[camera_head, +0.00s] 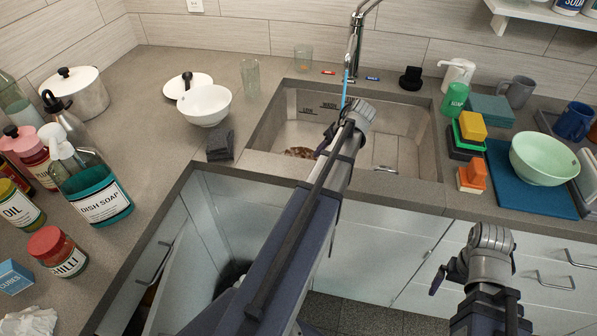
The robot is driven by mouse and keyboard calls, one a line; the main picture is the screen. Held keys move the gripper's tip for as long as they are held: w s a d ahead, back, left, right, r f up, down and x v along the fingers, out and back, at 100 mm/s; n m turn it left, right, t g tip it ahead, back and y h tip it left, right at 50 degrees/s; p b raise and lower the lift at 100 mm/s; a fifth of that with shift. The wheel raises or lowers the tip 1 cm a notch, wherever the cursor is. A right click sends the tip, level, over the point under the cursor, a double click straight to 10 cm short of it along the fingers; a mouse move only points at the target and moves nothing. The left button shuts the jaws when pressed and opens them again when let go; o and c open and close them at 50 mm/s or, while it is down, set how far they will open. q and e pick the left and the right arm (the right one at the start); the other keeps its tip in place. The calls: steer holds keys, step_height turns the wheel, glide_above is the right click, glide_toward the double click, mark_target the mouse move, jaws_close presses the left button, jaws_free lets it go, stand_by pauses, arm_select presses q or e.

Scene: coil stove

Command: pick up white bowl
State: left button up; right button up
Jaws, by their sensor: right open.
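The white bowl (204,106) stands upright on the counter, left of the sink. No gripper touches it. My left arm reaches up across the middle to the sink. Its gripper (326,143) is mostly hidden behind the wrist, over the sink and well to the right of the bowl; its jaws cannot be made out. My right gripper (441,275) is at the lower right, in front of the cabinet fronts and far from the bowl. It is open, with nothing seen between its fingers.
A pot lid (177,84) lies just behind the bowl, a dark sponge stack (220,145) in front, a clear glass (250,78) to the right. A pot (83,94) and several bottles crowd the left. A green bowl (543,158) is right of the sink (398,145).

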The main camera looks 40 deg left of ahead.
arm_select(q)
steer(key=b+x, duration=0.3)
steer(key=x, duration=0.1)
steer(key=shift+f, duration=0.25)
steer(key=shift+a+r, duration=0.1)
jaws_close()
stand_by(1.1)
